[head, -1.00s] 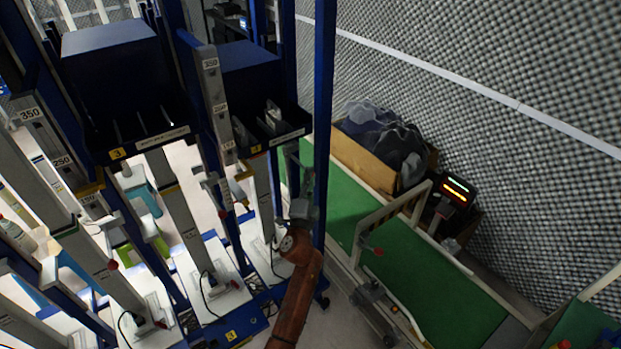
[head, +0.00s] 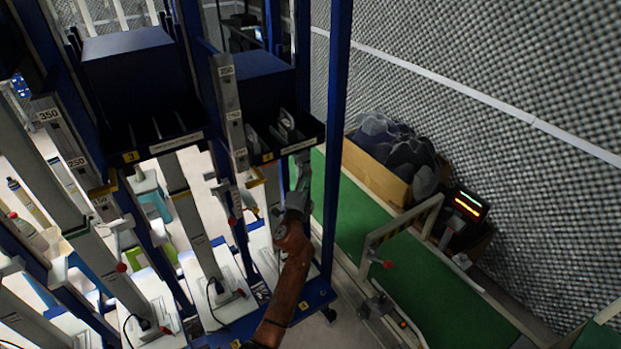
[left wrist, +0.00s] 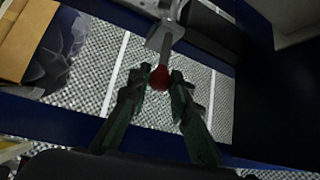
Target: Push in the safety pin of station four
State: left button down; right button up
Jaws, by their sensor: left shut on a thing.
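In the left wrist view a red ball knob (left wrist: 159,78), the end of a safety pin, sits between the fingertips of my left gripper (left wrist: 160,86). The dark green fingers are shut on it from both sides. The knob joins a grey metal bracket (left wrist: 165,36) just beyond it. In the head view my left gripper (head: 302,178) is just below the front right of the blue bin at the station tagged 4 (head: 267,157). The knob is hidden there. I cannot tell how far the pin is in. My right gripper is not in view.
Blue posts (head: 333,120) and grey scaled columns (head: 230,110) stand close to my left arm. Another dark bin with tag 3 (head: 130,156) is to the left. A green conveyor (head: 350,215) and a cardboard box (head: 375,170) of dark bags lie to the right.

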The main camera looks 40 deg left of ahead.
pick_arm(q)
jog(key=shift+r, duration=0.15)
jog(key=c, duration=1.7)
grip_release()
jog(key=shift+w+a, duration=0.1)
jog(key=shift+c, duration=0.2)
jog(key=v, duration=1.2)
